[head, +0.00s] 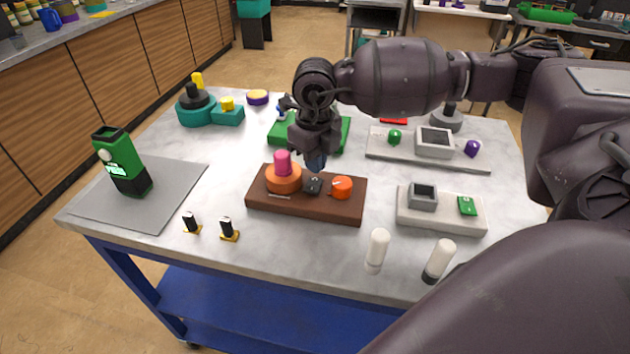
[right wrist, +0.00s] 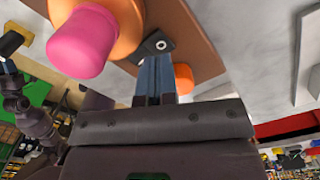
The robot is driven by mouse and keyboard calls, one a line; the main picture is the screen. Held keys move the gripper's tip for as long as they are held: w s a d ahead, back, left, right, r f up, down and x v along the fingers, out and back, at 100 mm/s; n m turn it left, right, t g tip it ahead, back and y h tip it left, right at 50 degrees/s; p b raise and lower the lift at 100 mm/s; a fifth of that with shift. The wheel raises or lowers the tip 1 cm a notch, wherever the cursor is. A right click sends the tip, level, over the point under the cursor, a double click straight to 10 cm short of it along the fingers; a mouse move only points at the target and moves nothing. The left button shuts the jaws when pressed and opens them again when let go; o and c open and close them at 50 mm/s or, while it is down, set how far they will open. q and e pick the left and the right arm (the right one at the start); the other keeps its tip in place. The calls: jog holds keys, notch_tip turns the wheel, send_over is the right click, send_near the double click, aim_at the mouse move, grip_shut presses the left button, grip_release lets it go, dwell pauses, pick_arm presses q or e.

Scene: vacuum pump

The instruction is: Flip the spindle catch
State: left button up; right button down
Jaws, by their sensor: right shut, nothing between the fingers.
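A brown board (head: 335,208) lies on the table and bears an orange disc (head: 284,184) with a pink knob (head: 283,162), and an orange knob (head: 342,187). Between them sits a small dark grey part (head: 313,184), which looks like the spindle catch; it also shows in the right wrist view (right wrist: 158,44). My right gripper (head: 317,164) points down just above this part. Its fingers are together with nothing between them. In the right wrist view the blue-grey fingertips (right wrist: 155,68) overlap the dark part's edge; I cannot tell whether they touch it.
A green handheld device (head: 122,162) stands on a grey mat (head: 165,207) at left. Two small black-and-yellow pieces (head: 228,229) and two white cylinders (head: 378,248) lie nearer the front edge. Grey trays (head: 440,218) are at right, a green block (head: 338,135) behind the board.

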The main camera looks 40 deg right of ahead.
aim_at(315, 180)
pick_arm(q)
jog(key=shift+w+r+p, duration=0.25)
jog(key=shift+r+p, duration=0.25)
jog(key=shift+r, duration=0.3)
jog(key=shift+w+r+p, duration=0.2)
jog(key=shift+r+p, duration=0.25)
jog(key=shift+r, duration=0.3)
pick_arm(e)
jog(key=shift+r, duration=2.05)
